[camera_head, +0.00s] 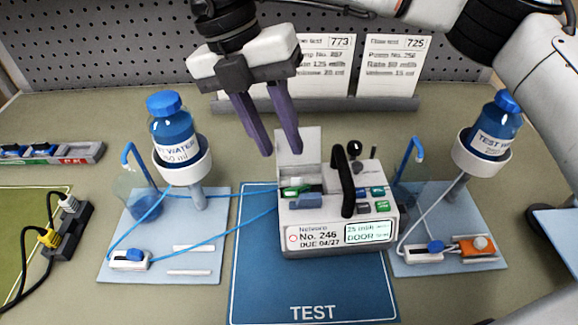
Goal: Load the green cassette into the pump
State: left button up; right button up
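The white pump (335,222) stands on the blue TEST mat (262,270). Its screen (370,231) reads "DOOR", and its pale door (298,146) stands up, open, at the left of its top. The green cassette (296,187) shows as a small green and white piece in the bay below the door, partly hidden by the bay's edges; I cannot tell whether it is fully seated. My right gripper (281,154) points down above and just left of the door, its two purple fingers apart with nothing between them. My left gripper is not in view.
A black handle (344,180) arches over the pump. Blue-capped bottles in holders flank it, left (172,130) and right (494,130). Blue tubing (215,248) runs from the left plate to the pump. A rack with cards (392,68) stands behind. A cable block (68,230) sits far left.

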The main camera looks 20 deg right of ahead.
aim_at(296, 178)
jog(key=shift+s+d+f, duration=0.2)
jog(key=shift+s+f, duration=0.1)
jog(key=shift+f, duration=0.3)
jog(key=shift+s+d+f, duration=0.2)
jog(key=shift+s+f, duration=0.05)
jog(key=shift+f, duration=0.3)
jog(key=shift+p+x, duration=0.65)
jog(key=shift+x, duration=2.3)
jog(key=shift+d, duration=0.1)
grip_shut()
